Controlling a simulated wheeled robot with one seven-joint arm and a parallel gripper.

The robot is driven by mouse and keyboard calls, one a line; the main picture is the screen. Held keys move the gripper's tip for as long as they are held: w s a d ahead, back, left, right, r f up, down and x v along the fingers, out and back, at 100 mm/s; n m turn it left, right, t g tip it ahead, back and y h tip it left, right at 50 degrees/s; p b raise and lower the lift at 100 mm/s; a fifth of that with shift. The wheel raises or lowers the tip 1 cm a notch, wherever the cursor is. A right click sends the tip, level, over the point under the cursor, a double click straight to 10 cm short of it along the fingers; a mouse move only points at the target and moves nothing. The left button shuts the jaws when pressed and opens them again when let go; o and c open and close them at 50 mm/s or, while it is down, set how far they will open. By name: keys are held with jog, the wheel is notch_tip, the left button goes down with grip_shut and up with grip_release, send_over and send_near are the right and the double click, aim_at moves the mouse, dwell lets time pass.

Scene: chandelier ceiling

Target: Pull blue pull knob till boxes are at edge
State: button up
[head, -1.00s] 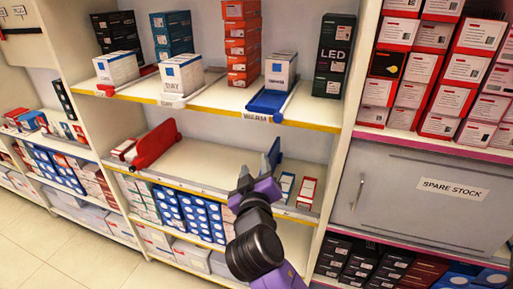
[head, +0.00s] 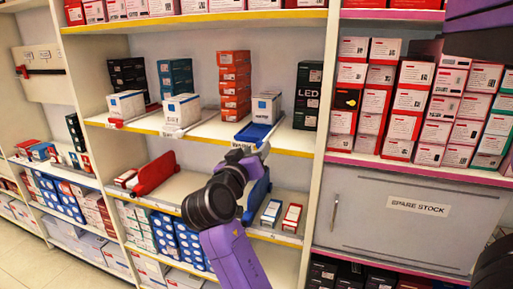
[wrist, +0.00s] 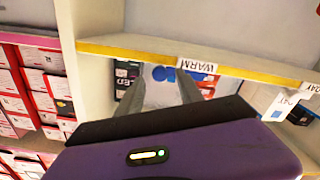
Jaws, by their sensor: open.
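A blue sliding tray (head: 253,133) lies on the middle shelf, near its front edge. One white-and-blue box (head: 266,107) stands upright toward its back. My gripper (head: 247,151) is just in front of and below the tray's front end, by the shelf edge. In the wrist view a rounded blue knob (wrist: 161,73) shows between the two open fingers of my gripper (wrist: 160,88), close to the "WARM" label (wrist: 197,65). I cannot tell whether either finger touches the knob. In the head view my gripper hides the knob.
The yellow shelf edge (head: 297,152) runs beside my gripper. A dark LED box (head: 308,96) stands to the right, white boxes (head: 182,109) to the left. On the shelf below are a red divider (head: 153,174) and a blue divider (head: 258,191). A grey cabinet (head: 400,215) is at right.

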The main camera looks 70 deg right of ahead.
jog(key=shift+w+d, duration=0.1)
jog(key=shift+d, duration=0.8)
grip_shut()
dwell(0.8)
